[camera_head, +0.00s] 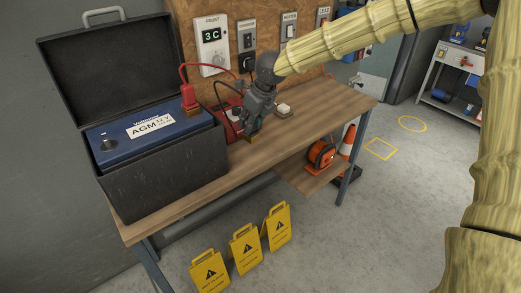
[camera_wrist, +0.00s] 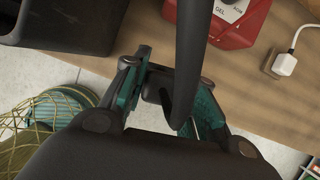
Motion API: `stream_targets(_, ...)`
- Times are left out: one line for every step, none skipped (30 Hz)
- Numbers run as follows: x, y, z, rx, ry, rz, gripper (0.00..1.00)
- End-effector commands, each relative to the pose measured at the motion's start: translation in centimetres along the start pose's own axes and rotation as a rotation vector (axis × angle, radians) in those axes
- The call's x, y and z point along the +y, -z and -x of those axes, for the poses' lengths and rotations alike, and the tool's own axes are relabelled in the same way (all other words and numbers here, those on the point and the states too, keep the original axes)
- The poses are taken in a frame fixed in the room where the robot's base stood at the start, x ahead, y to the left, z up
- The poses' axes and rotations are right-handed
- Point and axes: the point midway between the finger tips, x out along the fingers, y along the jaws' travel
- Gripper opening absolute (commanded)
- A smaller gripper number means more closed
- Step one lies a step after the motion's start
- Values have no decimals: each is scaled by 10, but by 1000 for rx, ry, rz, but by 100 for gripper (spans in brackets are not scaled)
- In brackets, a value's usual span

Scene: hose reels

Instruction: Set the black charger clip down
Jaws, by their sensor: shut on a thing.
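My gripper (camera_head: 256,112) is over the wooden bench, just right of the red charger (camera_head: 231,122). It is shut on the black charger clip (camera_wrist: 158,84), which sits between the teal finger pads in the wrist view. In the head view a brass-coloured end (camera_head: 251,137) shows below the fingers, close to the bench top; I cannot tell whether it touches. A black cable (camera_wrist: 190,60) runs across the wrist view in front of the fingers. The red clip (camera_head: 188,97) is on the battery (camera_head: 150,125), with its red cable looping to the right.
The battery stands in an open black box (camera_head: 165,180) at the bench's left. A white plug (camera_head: 284,110) lies right of my gripper. The bench (camera_head: 335,105) is clear farther right. Several yellow signs (camera_head: 245,247) stand on the floor. An orange reel (camera_head: 321,154) sits on the lower shelf.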

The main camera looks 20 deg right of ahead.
Motion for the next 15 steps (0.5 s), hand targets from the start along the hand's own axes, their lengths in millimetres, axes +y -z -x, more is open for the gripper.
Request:
stream_targets(-1,-2,3,-1,16,-30,2)
stream_targets(-1,-3,4,-1,23,-48,2)
stream_targets(-2,-4,5,0,32,-70,2)
stream_targets(-3,-5,6,0,37,-83,2)
stream_targets(-2,-6,7,0,41,-95,2)
stream_targets(-2,-6,7,0,45,-106,2)
stream_targets(-2,-7,6,1,48,-113,2)
stream_targets(-2,-6,5,1,49,-118,2)
stream_targets(-2,-5,2,1,50,-121,2)
stream_targets(-1,-4,-1,2,51,-122,2)
stream_targets(-1,-2,-5,3,51,-123,2)
stream_targets(-1,0,-12,4,51,-124,2)
stream_targets(-1,3,-17,4,51,-123,2)
stream_targets(-2,4,-21,4,51,-122,2)
stream_targets(-1,6,-27,3,51,-122,2)
